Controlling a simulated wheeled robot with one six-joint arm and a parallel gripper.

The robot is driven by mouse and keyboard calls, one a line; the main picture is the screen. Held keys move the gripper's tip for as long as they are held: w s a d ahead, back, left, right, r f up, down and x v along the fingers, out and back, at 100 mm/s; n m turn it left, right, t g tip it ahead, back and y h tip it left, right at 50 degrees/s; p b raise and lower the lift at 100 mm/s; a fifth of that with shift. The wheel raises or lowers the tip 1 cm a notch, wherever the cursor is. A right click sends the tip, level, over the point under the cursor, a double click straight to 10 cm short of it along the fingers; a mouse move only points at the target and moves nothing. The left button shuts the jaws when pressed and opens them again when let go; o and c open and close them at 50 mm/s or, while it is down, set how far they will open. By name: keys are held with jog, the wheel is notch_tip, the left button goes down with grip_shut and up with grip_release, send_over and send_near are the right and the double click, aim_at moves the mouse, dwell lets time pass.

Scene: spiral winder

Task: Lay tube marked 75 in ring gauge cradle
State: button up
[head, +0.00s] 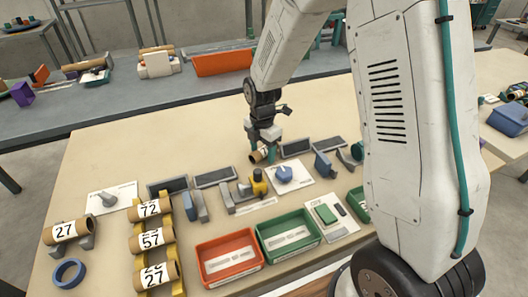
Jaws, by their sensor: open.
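My gripper (263,140) is open at the back middle of the beige table, pointing down. A short brown tube (257,157) with a white label is right at its fingertips; its number is too small to read, and I cannot tell whether it rests on something. At the left, a tube marked 27 (65,230) lies in a grey cradle (87,243), just behind a blue ring (68,272). A yellow rack (166,212) holds tubes marked 72 (150,209), 57 (153,238) and 27 (157,274). No readable 75 shows. I cannot tell which holder is the ring gauge cradle.
A red tray (203,280) and a green tray (262,250) stand at the front. Grey and blue fixtures, a yellow-and-black device (259,184) and a white plate with a blue knob (284,173) crowd the middle. Free table lies at the back left.

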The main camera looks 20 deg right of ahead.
jog(key=c, duration=1.1)
jog(key=shift+c, duration=0.2)
